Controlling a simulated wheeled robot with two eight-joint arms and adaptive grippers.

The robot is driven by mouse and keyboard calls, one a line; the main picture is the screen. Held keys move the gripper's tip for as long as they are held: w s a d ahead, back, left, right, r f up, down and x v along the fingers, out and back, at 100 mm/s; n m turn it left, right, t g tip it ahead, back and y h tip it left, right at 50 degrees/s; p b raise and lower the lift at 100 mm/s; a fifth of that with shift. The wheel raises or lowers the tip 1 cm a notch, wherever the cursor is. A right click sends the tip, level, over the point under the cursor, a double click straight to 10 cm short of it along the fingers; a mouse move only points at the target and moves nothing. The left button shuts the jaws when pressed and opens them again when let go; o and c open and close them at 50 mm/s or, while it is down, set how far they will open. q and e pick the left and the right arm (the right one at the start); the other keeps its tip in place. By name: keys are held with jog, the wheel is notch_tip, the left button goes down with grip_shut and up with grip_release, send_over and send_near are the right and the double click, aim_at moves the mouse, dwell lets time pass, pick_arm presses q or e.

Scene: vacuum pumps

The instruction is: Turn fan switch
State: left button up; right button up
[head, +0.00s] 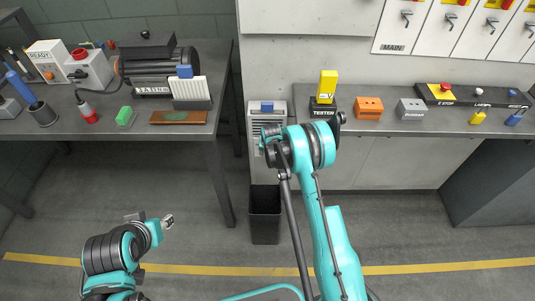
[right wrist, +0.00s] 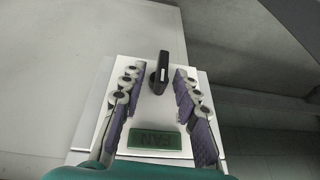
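The fan switch is a black knob (right wrist: 160,72) on a white plate (right wrist: 146,100), seen in the right wrist view. A green label (right wrist: 154,139) reading FAN, upside down, is on the near part of the plate. My right gripper (right wrist: 158,78) is open, with one finger to each side of the knob and a gap on both sides. Whether the fingertips touch the plate, I cannot tell. In the head view my right arm hides these fingers and the switch. My left gripper (head: 168,220) is above the floor at lower left, away from the benches.
A grey vented unit (head: 254,125) stands left of the right bench, partly behind my right arm. A yellow tester (head: 328,88), an orange block (head: 368,108) and a grey box (head: 410,109) stand on that bench. A black bin (head: 265,222) is below. A pump (head: 160,70) is on the left bench.

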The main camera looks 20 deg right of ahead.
grip_shut()
jog(key=shift+a, duration=0.15)
jog(key=h, duration=0.1)
jog(key=h+b, duration=0.1)
jog(key=shift+w+a+n+g+h, duration=0.1)
jog(key=shift+a+n+g+h, duration=0.15)
jog(key=shift+n+g+h, duration=0.15)
jog(key=shift+a+f+n+g+h, duration=0.15)
jog(key=shift+n+g+h, duration=0.1)
jog(key=shift+h, duration=0.7)
jog(key=shift+a+r+n+g+h, duration=0.15)
jog(key=shift+g+h, duration=0.1)
jog(key=shift+h, duration=0.7)
jog(key=shift+f, duration=0.1)
